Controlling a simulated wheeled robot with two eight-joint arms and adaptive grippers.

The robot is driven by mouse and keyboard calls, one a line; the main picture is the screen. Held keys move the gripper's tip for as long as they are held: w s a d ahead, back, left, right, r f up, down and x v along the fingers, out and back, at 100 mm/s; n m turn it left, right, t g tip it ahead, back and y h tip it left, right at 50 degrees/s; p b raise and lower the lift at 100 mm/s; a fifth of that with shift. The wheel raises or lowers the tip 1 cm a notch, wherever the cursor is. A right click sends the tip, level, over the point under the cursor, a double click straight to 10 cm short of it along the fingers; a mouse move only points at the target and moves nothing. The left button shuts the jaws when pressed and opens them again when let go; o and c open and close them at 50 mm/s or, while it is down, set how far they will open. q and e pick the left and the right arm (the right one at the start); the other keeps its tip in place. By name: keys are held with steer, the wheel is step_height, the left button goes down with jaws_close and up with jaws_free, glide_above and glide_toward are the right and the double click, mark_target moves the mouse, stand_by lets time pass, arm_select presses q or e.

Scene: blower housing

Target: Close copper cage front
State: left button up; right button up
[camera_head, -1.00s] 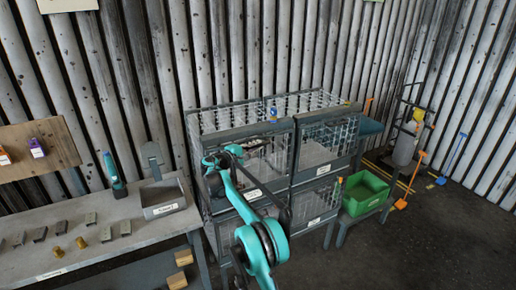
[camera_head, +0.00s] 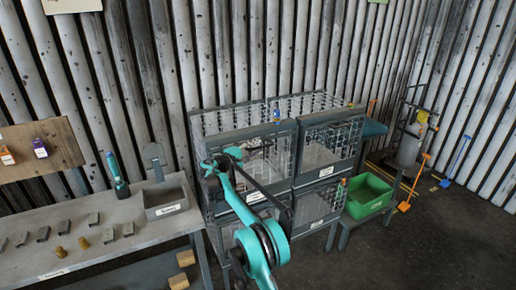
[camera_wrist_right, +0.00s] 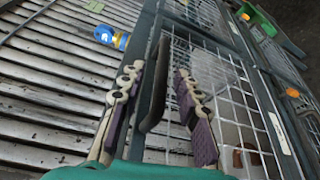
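A grey-framed wire-mesh cage unit (camera_head: 335,145) with several compartments stands against the wall. My right gripper (camera_head: 212,166) is at the upper left compartment, whose front shows a dark frame bar (camera_head: 245,133). Mesh (camera_wrist_right: 235,95) lies beyond the right finger. Label text is too small to read, so I cannot tell which compartment is the copper one. My left gripper is not in view.
A blue-and-yellow item (camera_head: 277,114) sits on the cage's top edge. A green bin (camera_head: 368,193) stands to the right. A workbench (camera_head: 100,263) with a grey tray (camera_head: 166,198) and small parts lies left.

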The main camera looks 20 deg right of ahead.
steer(key=v, duration=1)
steer(key=shift+a, duration=0.15)
steer(key=s+d+f+m+g+y+b, duration=0.2)
steer(key=s+y+b, duration=0.45)
steer(key=s, duration=1.85)
steer(key=s+a+f+m+y, duration=0.2)
steer(key=s+a+f+y, duration=0.1)
steer(key=s+f, duration=0.2)
steer(key=s+a+f+m+t+y+b, duration=0.1)
steer(key=s+f, duration=0.4)
steer(key=s, duration=0.5)
steer(key=s+a+f+m+y+b, duration=0.1)
steer(key=s+a+f+m+y, duration=0.1)
steer(key=s+a+f+y, duration=0.2)
steer(key=s+a+f, duration=0.1)
steer(key=s+a, duration=0.1)
steer(key=s, duration=0.1)
steer(key=shift+s+f+m+y, duration=0.15)
steer(key=shift+f+m+y, duration=0.15)
steer(key=shift+y, duration=0.05)
